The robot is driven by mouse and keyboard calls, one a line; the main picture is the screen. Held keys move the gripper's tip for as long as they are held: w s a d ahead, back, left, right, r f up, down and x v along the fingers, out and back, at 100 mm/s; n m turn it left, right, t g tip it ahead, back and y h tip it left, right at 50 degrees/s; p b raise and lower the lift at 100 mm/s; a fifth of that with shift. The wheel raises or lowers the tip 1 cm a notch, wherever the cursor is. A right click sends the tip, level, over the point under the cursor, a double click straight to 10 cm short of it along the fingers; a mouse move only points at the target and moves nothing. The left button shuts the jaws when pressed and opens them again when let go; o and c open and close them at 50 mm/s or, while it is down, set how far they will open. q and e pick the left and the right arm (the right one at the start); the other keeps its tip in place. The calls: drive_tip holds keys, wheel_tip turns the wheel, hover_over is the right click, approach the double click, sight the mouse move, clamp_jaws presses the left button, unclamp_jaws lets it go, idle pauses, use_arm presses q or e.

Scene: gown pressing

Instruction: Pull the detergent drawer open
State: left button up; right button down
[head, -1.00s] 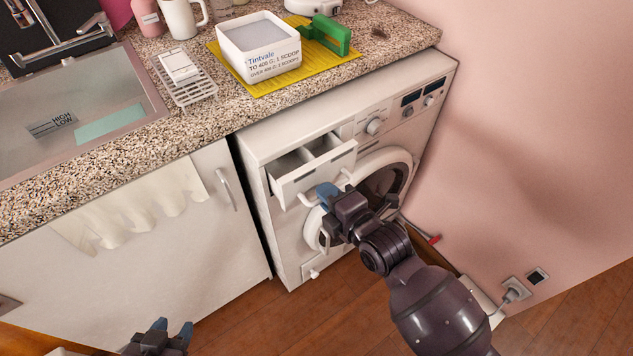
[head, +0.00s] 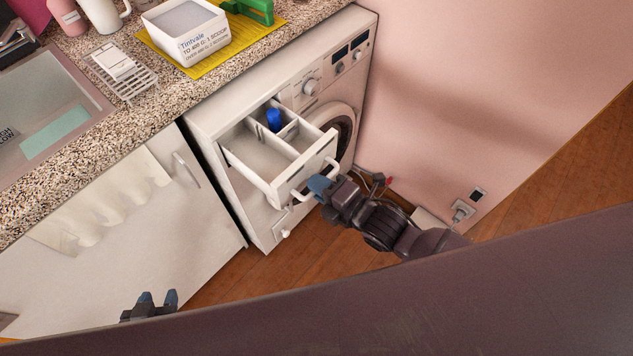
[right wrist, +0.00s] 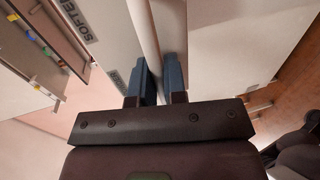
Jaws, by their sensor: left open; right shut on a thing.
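The detergent drawer (head: 262,165) of the white washing machine (head: 270,228) stands pulled well out, and its compartments show from above. A blue piece (head: 274,119) sits in a rear compartment. My right gripper (head: 314,187) is shut on the drawer handle (head: 301,191) at the front panel. In the right wrist view, the blue fingertips (right wrist: 159,78) sit either side of the pale handle bar (right wrist: 145,35), beside a panel with partly visible lettering. My left gripper (head: 158,299) is open and empty at the lower left, away from the drawer.
A yellow mat (head: 212,48) on the speckled counter (head: 60,190) holds a white powder tub (head: 186,32) and a green object (head: 250,9). A cupboard door with a cloth (head: 108,200) is left of the machine. A dark surface crosses the bottom of the head view.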

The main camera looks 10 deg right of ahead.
drive_tip(key=c, duration=1.2)
unclamp_jaws()
drive_tip(key=p+v, duration=0.1)
drive_tip(key=v, duration=0.9)
drive_tip(key=shift+s+d+r, duration=0.1)
drive_tip(key=shift+s+d, duration=0.1)
drive_tip(key=shift+s, duration=0.15)
